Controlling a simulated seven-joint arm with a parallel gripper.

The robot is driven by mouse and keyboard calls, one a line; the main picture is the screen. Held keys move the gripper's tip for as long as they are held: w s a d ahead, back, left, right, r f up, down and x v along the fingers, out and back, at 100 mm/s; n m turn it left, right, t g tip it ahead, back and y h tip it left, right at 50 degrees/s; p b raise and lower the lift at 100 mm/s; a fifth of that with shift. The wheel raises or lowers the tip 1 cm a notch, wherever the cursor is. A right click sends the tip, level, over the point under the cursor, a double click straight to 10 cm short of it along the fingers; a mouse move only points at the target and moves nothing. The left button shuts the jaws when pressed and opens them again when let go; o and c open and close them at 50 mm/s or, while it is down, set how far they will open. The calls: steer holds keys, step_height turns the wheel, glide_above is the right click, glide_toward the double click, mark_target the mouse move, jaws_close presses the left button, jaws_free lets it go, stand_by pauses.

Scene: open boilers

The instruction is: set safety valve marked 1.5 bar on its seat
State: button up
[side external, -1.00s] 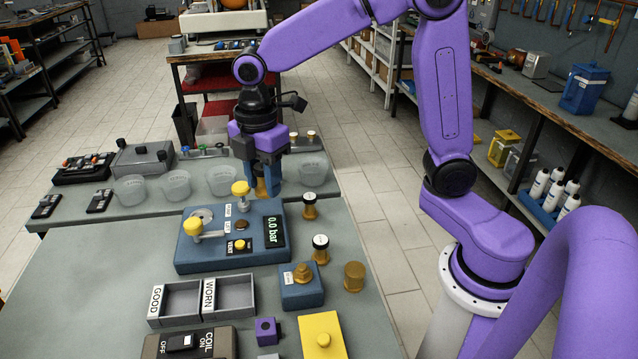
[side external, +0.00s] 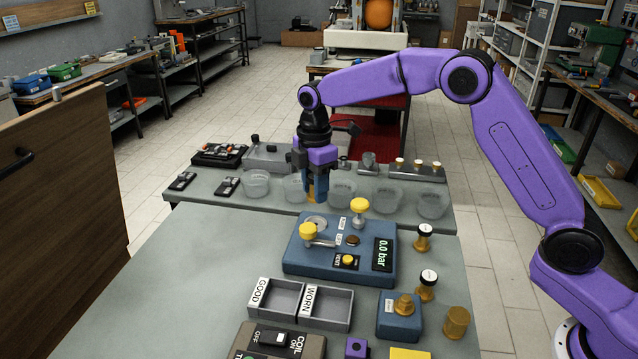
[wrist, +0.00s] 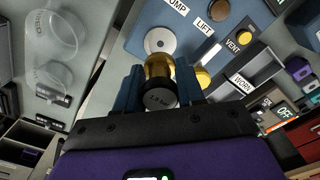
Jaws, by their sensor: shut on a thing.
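My gripper (side external: 317,192) is shut on a brass valve (wrist: 160,72), held above and behind the rear left of the blue boiler unit (side external: 340,265). The valve's dark end (wrist: 160,98) faces the wrist camera; its small lettering looks like 1.5 bar but is hard to read. A pale round seat with a central hole (wrist: 160,40) lies just beyond the valve in the wrist view. It also shows on the boiler top in the side view (side external: 315,221). The valve is apart from the seat. The boiler display (side external: 382,254) reads 0.0 bar.
Yellow knobs (side external: 359,206) and a yellow-handled lever (side external: 309,230) rise from the boiler top near the seat. White-capped brass valves (side external: 424,238) stand to its right. GOOD and WORN trays (side external: 300,303) lie in front. Clear cups (side external: 342,193) line the back table.

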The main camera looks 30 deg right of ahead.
steer(key=shift+f, duration=2.15)
steer(key=shift+f, duration=1.45)
stand_by(0.7)
stand_by(1.5)
steer(key=o, duration=1.2)
steer(key=shift+r, duration=0.15)
steer(key=shift+r, duration=2.3)
